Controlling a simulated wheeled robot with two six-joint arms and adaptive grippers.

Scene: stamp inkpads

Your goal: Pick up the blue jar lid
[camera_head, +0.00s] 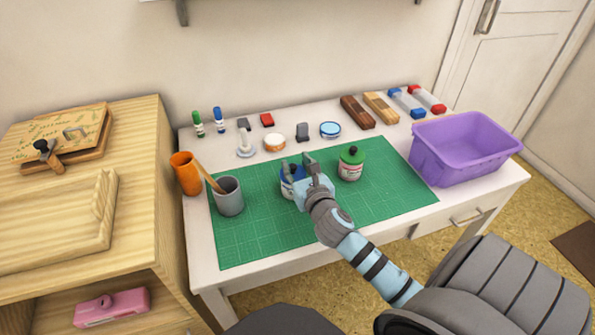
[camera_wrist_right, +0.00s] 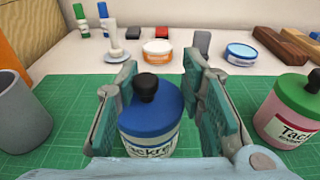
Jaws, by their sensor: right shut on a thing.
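The blue jar lid (camera_wrist_right: 152,114), with a black knob, sits on a labelled jar (camera_wrist_right: 148,146) on the green cutting mat (camera_wrist_right: 50,137). In the head view the lid (camera_head: 287,179) is partly hidden by my right gripper (camera_head: 297,166). In the right wrist view my right gripper (camera_wrist_right: 157,105) has a finger on each side of the lid and is shut on it. The lid still rests on the jar. My left gripper is not in view.
A green-lidded pink jar (camera_head: 350,165) stands close right of my right gripper. A grey cup (camera_head: 229,199) and orange cup (camera_head: 185,176) stand left. A purple bin (camera_head: 463,148) is at the right. Stamps and inkpads line the back. The mat's front is clear.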

